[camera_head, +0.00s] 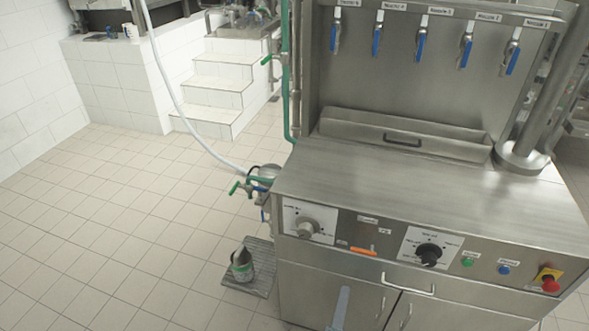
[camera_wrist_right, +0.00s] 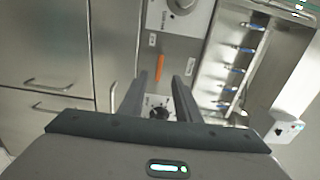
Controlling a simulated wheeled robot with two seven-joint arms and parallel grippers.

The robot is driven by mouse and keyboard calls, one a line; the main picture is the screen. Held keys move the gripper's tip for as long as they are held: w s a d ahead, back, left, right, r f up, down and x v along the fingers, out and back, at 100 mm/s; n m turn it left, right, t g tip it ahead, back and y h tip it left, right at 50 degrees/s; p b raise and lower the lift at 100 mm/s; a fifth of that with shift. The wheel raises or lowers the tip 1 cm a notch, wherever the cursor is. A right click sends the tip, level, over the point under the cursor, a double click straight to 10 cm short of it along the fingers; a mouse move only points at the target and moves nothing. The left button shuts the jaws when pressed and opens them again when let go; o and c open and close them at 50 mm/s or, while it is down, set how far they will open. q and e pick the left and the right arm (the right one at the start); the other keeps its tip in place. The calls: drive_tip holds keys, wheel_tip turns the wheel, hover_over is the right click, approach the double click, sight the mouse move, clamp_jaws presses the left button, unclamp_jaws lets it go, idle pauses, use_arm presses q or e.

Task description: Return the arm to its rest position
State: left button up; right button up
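My right gripper (camera_wrist_right: 162,82) shows in the right wrist view. Its two dark fingers stand apart and roughly parallel, with nothing held between them. Beyond the fingers lies the machine's front panel, with the dial knob (camera_wrist_right: 159,112) seen through the gap and the orange lever (camera_wrist_right: 160,67) beyond the tips. No contact with the panel is visible. In the head view I cannot make out the right gripper clearly; a pale narrow bar (camera_head: 341,308) rises from the bottom edge before the cabinet door, and I cannot tell what it is. My left gripper is in no view.
The steel filling machine (camera_head: 430,185) fills the right side, with several blue-handled nozzles (camera_head: 420,40) and a red stop button (camera_head: 549,284). A dark cup-like object (camera_head: 242,264) stands on a floor grate (camera_head: 265,278). Tiled floor (camera_head: 120,235) at left is clear; white steps (camera_head: 215,95) stand behind.

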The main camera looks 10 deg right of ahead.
drive_tip(key=s+a+f+n+g+y+b, duration=0.1)
drive_tip(key=s+a+f+n+y, duration=0.2)
drive_tip(key=f+n, duration=0.5)
drive_tip(key=s+a+f+n+g+y, duration=0.2)
drive_tip(key=s+f+n+y, duration=0.2)
drive_tip(key=f, duration=0.8)
drive_tip(key=s+a+f+n+g+y+b, duration=0.1)
drive_tip(key=s+a+f+n+y, duration=0.2)
drive_tip(key=f+n, duration=0.55)
drive_tip(key=s+d+f+n+g, duration=0.2)
drive_tip(key=s+d+f+g, duration=0.1)
drive_tip(key=s+f, duration=0.4)
drive_tip(key=s+d+f+n+g, duration=0.2)
drive_tip(key=s+d+f+g, duration=0.2)
drive_tip(key=s, duration=0.9)
drive_tip(key=s+d+f+n+g+b, duration=0.1)
drive_tip(key=s+d+f+n+g, duration=0.1)
drive_tip(key=s+f, duration=0.8)
drive_tip(key=shift+d+f+g+h, duration=0.15)
drive_tip(key=shift+d+g+h, duration=0.25)
drive_tip(key=shift+d+g, duration=0.45)
